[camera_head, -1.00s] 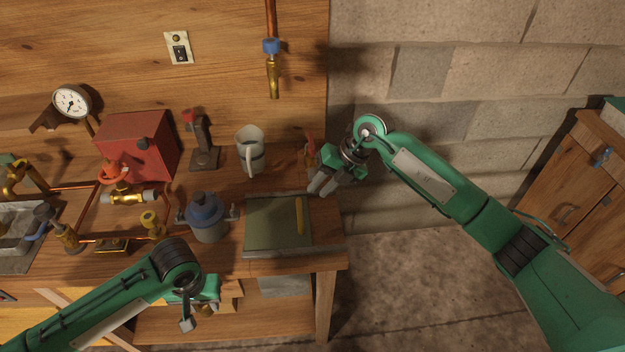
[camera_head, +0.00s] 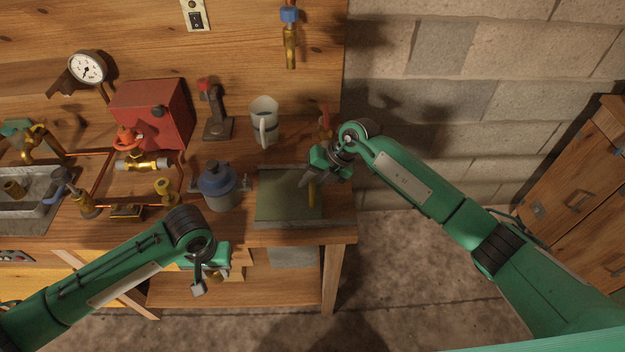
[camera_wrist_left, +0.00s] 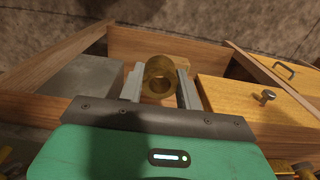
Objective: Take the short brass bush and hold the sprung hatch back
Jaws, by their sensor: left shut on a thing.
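My left gripper (camera_head: 208,281) is in front of the bench, below the level of its top. In the left wrist view its two fingers are shut on a short, hollow brass bush (camera_wrist_left: 160,80), whose round bore faces the camera. My right gripper (camera_head: 311,180) is over the right part of a dark green panel (camera_head: 283,203) on the bench top. Its fingers are by a thin yellow bar (camera_head: 311,198) there; whether they touch it or are open I cannot tell. I cannot tell for sure which part is the sprung hatch.
A red box (camera_head: 152,113), copper pipes and brass fittings fill the left. In the left wrist view, wooden drawer fronts (camera_wrist_left: 262,103) lie right of the bush.

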